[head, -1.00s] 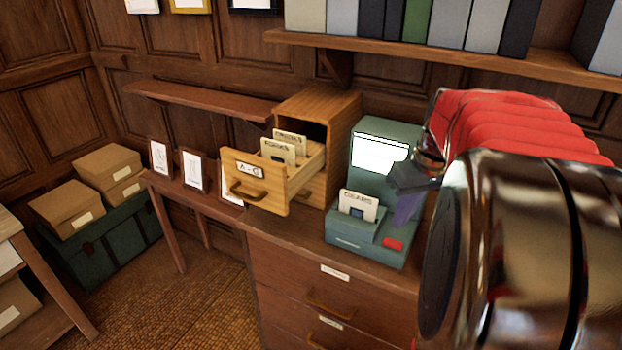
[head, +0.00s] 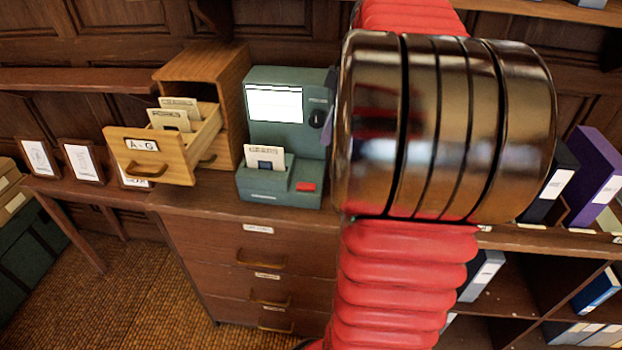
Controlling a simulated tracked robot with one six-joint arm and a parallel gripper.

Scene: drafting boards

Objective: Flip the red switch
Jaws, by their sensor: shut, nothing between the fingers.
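A red switch (head: 306,187) sits low on the front right of a green-grey machine (head: 262,196) that stands on the wooden cabinet. The machine has a lit white panel, a dark round knob and a card in its front slot. A dark purplish sliver at the machine's right edge appears to be my gripper (head: 327,131), shut and empty. It is above and right of the red switch, apart from it in the picture. My red and chrome arm hides most of the gripper. I cannot tell its distance from the machine.
An open card drawer (head: 150,160) marked A-G juts out left of the machine. Framed drawings (head: 82,160) stand on a side table. A shelf unit with binders (head: 597,290) is at the right. The floor in front of the cabinet, at lower left, is clear.

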